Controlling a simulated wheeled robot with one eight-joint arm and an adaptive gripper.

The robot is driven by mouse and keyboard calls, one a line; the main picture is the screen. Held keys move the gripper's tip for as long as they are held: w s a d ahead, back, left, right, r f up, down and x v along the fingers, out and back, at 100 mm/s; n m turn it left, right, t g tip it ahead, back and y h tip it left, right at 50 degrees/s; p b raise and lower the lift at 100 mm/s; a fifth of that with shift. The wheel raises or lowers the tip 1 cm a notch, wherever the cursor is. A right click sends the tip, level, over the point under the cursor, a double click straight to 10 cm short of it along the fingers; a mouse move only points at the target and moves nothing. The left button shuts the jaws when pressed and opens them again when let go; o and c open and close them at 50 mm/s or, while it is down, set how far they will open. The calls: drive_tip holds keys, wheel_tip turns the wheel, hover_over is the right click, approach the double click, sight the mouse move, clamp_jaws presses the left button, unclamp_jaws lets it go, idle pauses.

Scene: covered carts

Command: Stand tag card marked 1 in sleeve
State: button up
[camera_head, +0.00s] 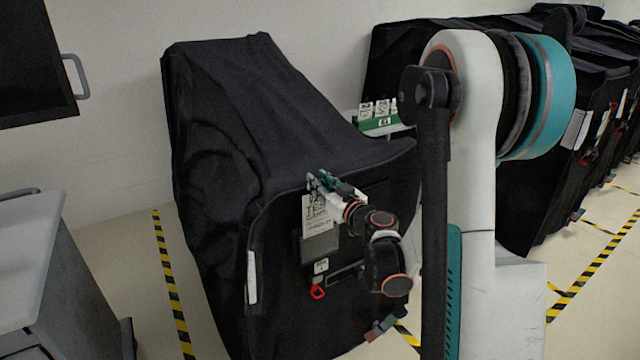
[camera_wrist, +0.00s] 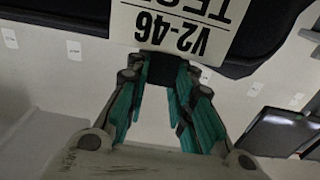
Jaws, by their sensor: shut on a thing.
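The tag card (camera_head: 318,214) is white with black print, reading something like "TEST CART", and hangs upright against the front of a black-covered cart. In the wrist view the card (camera_wrist: 205,22) shows "V2-46" upside down. My gripper (camera_head: 326,183) is at the card's top edge. In the wrist view its teal fingers (camera_wrist: 158,74) are shut on a dark piece at the card's edge. A dark sleeve (camera_head: 315,246) is on the cart front directly below the card. I cannot tell whether the card's lower edge is inside it. A small white label (camera_head: 321,266) sits under the sleeve.
The black-covered cart (camera_head: 250,110) fills the middle. A green holder (camera_head: 378,124) with white cards stands behind it. More covered carts (camera_head: 540,200) are at right. A red hook-like piece (camera_head: 317,292) hangs below the label. A grey cabinet (camera_head: 40,270) is at left.

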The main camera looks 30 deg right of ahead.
sight(319, 205)
drive_tip(key=shift+f+b, duration=0.6)
drive_tip(key=shift+f, duration=3.15)
drive_tip(key=o, duration=1)
